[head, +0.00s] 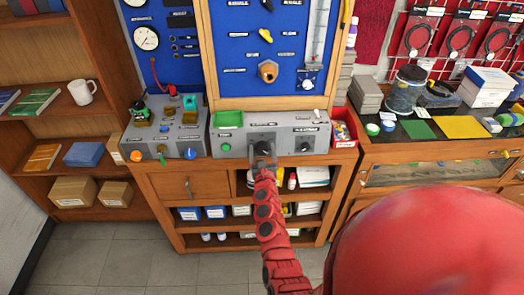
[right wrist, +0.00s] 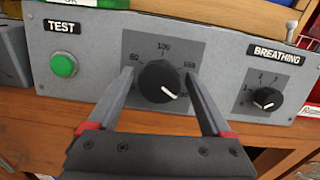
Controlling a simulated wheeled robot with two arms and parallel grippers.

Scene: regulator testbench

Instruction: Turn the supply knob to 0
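The large black knob (right wrist: 158,82) on the grey test panel (right wrist: 105,62) has a white pointer mark aimed to the lower right. Its scale reads 50, 100 and 150 around the top; a further number at the lower right is partly hidden by a finger. The knob's own name label is not readable. My right gripper (right wrist: 160,74) is open, with one finger on each side of the knob and a visible gap on both sides. In the head view my right gripper (head: 263,156) is at the panel front and mostly covers the knob.
A green TEST button (right wrist: 64,65) is left of the knob, and a smaller BREATHING knob (right wrist: 267,99) is right of it. A green tray (head: 229,119) lies on top of the panel. A red bin (head: 345,142) stands at the panel's right end.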

